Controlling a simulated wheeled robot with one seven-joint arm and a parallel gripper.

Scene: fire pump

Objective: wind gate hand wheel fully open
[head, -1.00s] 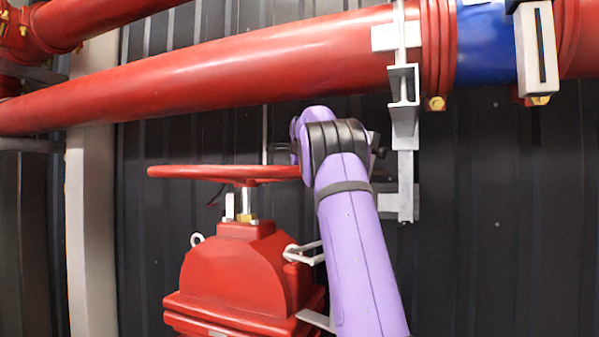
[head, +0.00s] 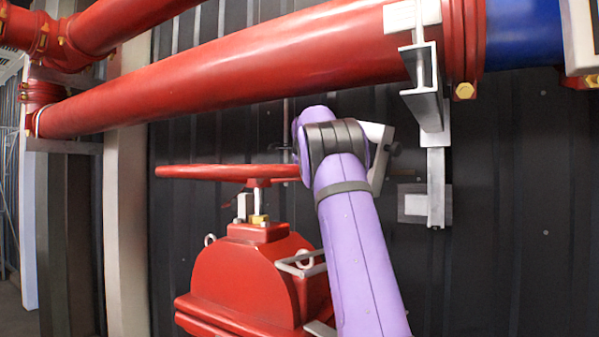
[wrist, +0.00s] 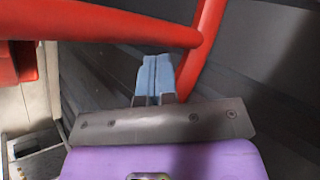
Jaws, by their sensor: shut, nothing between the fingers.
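The red gate hand wheel (head: 205,171) lies flat on its stem above the red valve body (head: 245,280) in the head view. My purple arm covers the wheel's right side, and my gripper is hidden behind it there. In the wrist view my gripper (wrist: 154,75) shows with its blue-grey fingers together and nothing between them.
A large red pipe (head: 240,72) runs above the wheel and my arm. A grey bracket (head: 427,90) hangs from it, right of my arm. A dark ribbed wall (head: 500,200) stands behind. A pale post (head: 127,230) stands left of the valve.

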